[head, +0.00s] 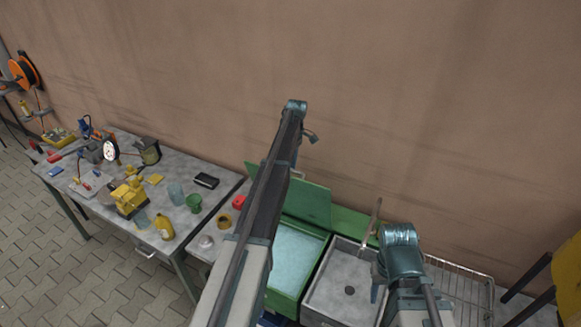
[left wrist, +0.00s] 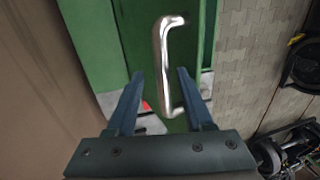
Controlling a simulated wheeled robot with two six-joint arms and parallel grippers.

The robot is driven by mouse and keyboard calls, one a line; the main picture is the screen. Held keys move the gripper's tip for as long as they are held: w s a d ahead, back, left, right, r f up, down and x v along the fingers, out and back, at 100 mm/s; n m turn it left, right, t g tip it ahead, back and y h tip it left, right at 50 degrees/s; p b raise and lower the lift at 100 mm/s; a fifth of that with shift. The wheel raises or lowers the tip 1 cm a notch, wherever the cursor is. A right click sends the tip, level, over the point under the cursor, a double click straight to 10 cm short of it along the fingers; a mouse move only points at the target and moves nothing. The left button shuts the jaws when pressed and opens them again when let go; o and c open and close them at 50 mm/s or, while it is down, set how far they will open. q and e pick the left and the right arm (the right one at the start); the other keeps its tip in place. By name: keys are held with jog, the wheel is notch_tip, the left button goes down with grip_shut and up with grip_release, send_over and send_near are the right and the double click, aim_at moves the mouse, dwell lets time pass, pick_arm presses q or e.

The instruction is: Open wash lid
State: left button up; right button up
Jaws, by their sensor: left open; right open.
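The green wash lid (head: 305,203) stands tilted up at the back of the green wash tub (head: 268,298), against the wall side. The tub shows pale blue inside. In the left wrist view, a shiny bent metal handle (left wrist: 164,58) stands on a green panel (left wrist: 98,45). My left gripper (left wrist: 158,78) is open, with its fingers on either side of the handle's lower part and a gap visible on each side. In the head view my left arm hides part of the lid and tub. My right gripper (head: 377,283) is open and empty over the grey sink.
The grey sink (head: 326,297) with a drain adjoins the tub on the right, with a wire rack (head: 465,287) beyond. A workbench (head: 222,180) with tools, bottles and cups stands left. The brown wall (head: 400,90) is close behind.

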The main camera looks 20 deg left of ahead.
pick_arm(q)
jog(key=p+v, duration=0.6)
jog(key=v, duration=0.1)
dwell(0.3)
jog(key=s+d+m+t, duration=0.1)
jog(key=s+d+m, duration=0.45)
jog(key=s, duration=0.55)
jog(key=s+d+m+t, duration=0.1)
jog(key=s+d+m, duration=0.45)
jog(key=s, duration=0.55)
jog(key=s+d+m+t, duration=0.1)
jog(key=s+d+m, duration=0.45)
jog(key=s, duration=0.55)
jog(key=s+d+f+m+b, duration=0.1)
jog(key=s+d+f+b, duration=0.1)
jog(key=d+f+b, duration=0.2)
jog(key=s+d+f+m+b, duration=0.2)
jog(key=d+f+b, duration=0.2)
jog(key=f+b, duration=0.6)
jog(key=s+d+f+m+y+b, duration=0.1)
jog(key=s+d+f+b, duration=0.1)
jog(key=d+f+b, duration=0.2)
notch_tip(320, 180, down, 4)
jog(key=b, duration=0.3)
jog(key=shift+g, duration=0.4)
jog(key=shift+d, duration=0.15)
